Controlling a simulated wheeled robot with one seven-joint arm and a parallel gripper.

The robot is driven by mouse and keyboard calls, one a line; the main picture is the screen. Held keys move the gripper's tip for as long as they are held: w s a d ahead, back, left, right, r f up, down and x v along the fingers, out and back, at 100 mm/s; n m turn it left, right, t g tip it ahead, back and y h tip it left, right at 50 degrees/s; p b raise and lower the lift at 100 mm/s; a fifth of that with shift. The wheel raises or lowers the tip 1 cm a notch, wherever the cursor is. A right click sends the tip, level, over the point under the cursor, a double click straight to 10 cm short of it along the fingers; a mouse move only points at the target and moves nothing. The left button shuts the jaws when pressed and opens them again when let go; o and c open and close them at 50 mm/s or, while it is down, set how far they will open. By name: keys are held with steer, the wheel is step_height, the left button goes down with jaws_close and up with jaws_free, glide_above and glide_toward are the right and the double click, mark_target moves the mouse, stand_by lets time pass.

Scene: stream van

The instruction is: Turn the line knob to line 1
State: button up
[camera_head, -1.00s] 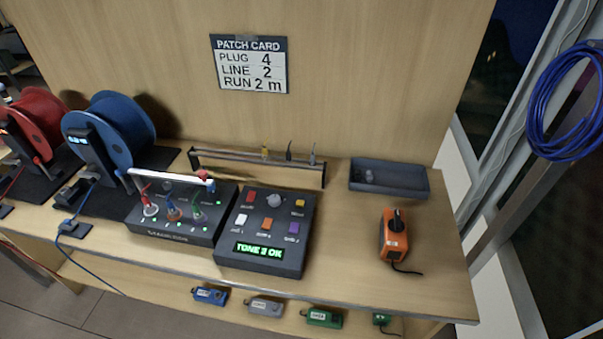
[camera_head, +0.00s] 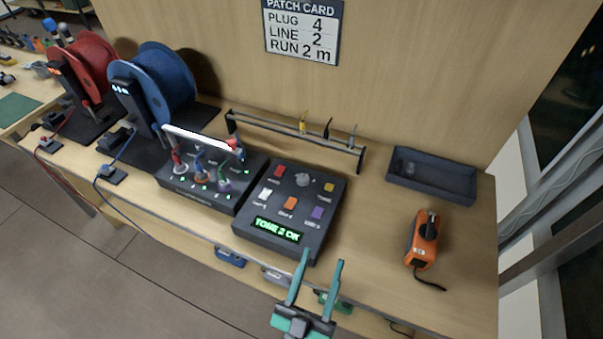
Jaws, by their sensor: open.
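A dark control box (camera_head: 251,222) stands on the bench, its green display reading "TONE 2 OK". A round grey knob (camera_head: 303,180) sits at the top middle of its face, among several coloured buttons; it looks like the line knob, but its label and pointer are too small to read. My gripper (camera_head: 323,257) is in front of the box at the bench's front edge, lower in the picture than the knob. Its two teal fingers are apart and empty, touching nothing that I can see. The patch card (camera_head: 301,30) on the back wall reads plug 4, line 2, run 2 m.
A dark jack box (camera_head: 190,195) with coloured plugs and a white bar stands left of the control box. Blue (camera_head: 170,80) and red (camera_head: 92,62) reels are farther left. A tool rack (camera_head: 290,135) runs behind. An orange tester (camera_head: 424,240) and a grey tray (camera_head: 432,182) are right.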

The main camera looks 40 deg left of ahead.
steer(key=a+r+n+g+y, duration=0.6)
steer(key=a+n+g+y, duration=0.35)
steer(key=n+y, duration=0.2)
steer(key=a+r+n+g+y, duration=0.6)
steer(key=a+n+g+y, duration=0.35)
steer(key=a+n, duration=0.2)
steer(key=s+a+f+n+g+h, duration=0.1)
steer(key=s+a+n+g+h, duration=0.1)
steer(key=a+n+g+h, duration=0.5)
steer(key=s+a+f+n+g+h, duration=0.1)
steer(key=a+f+n+g+h, duration=0.15)
steer(key=a+n+g, duration=0.45)
steer(key=n+t+h, duration=0.3)
steer(key=t+h, duration=0.8)
steer(key=h, duration=0.7)
glide_above(303, 178)
step_height(303, 178, down, 6)
step_height(303, 178, down, 9)
steer(key=shift+w+f, duration=0.15)
steer(key=shift+f, duration=0.2)
steer(key=shift+a, duration=0.1)
